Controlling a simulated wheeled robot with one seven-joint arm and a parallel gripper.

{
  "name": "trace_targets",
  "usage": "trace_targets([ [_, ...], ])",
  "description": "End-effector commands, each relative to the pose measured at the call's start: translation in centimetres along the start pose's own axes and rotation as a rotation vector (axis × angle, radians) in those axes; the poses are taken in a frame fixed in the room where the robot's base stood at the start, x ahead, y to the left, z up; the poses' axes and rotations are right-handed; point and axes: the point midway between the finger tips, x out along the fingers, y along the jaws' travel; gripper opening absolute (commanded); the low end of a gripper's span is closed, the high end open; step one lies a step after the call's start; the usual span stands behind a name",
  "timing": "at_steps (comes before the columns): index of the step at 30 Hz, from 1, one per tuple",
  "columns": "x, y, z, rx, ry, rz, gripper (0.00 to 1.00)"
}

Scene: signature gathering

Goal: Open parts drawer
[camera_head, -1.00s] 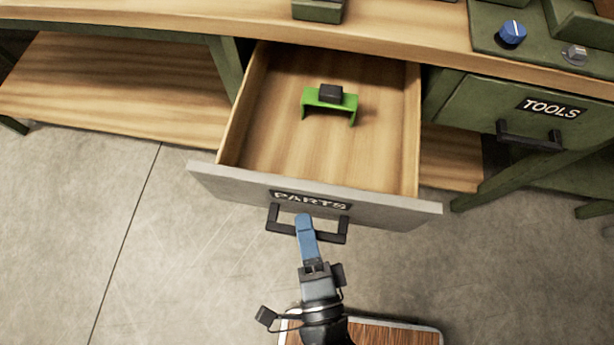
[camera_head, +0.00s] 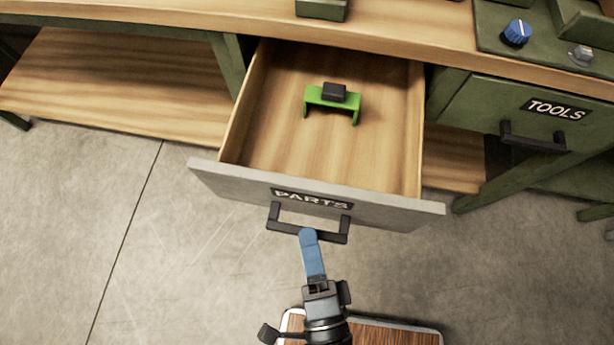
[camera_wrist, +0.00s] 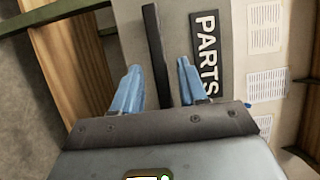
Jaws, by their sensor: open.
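The parts drawer (camera_head: 318,130) stands pulled out of the workbench, its inside in plain view. Its grey front carries the PARTS label (camera_head: 312,199) and a black bar handle (camera_head: 285,227). The handle also shows in the wrist view (camera_wrist: 156,55), running between my two blue fingers. My gripper (camera_head: 307,236) is at the handle from the front. In the wrist view the fingers (camera_wrist: 160,82) are apart, one on each side of the bar, with gaps between.
A green bracket-like part (camera_head: 333,98) with a black block on top lies in the drawer. The closed TOOLS drawer (camera_head: 530,110) is to the right. A lower wooden shelf (camera_head: 115,95) is at left. The concrete floor (camera_head: 220,270) before the drawer looks clear.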

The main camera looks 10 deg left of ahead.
Motion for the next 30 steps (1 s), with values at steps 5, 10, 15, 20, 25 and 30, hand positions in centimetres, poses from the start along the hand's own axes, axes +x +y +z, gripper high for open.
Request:
trace_targets([
  [5, -3.1, 0.2, 0.0, -0.001, -0.001, 0.003, 0.43],
  [10, -4.8, 0.1, 0.0, 0.001, 0.001, 0.001, 0.43],
  [15, -5.2, 0.0, 0.0, 0.000, 0.001, -0.001, 0.43],
  [20, -5.2, 0.0, 0.0, 0.000, 0.001, 0.000, 0.43],
  [25, -5.2, 0.0, 0.0, 0.000, 0.001, 0.000, 0.43],
  [30, -5.2, 0.0, -0.1, -0.003, 0.002, 0.000, 0.43],
])
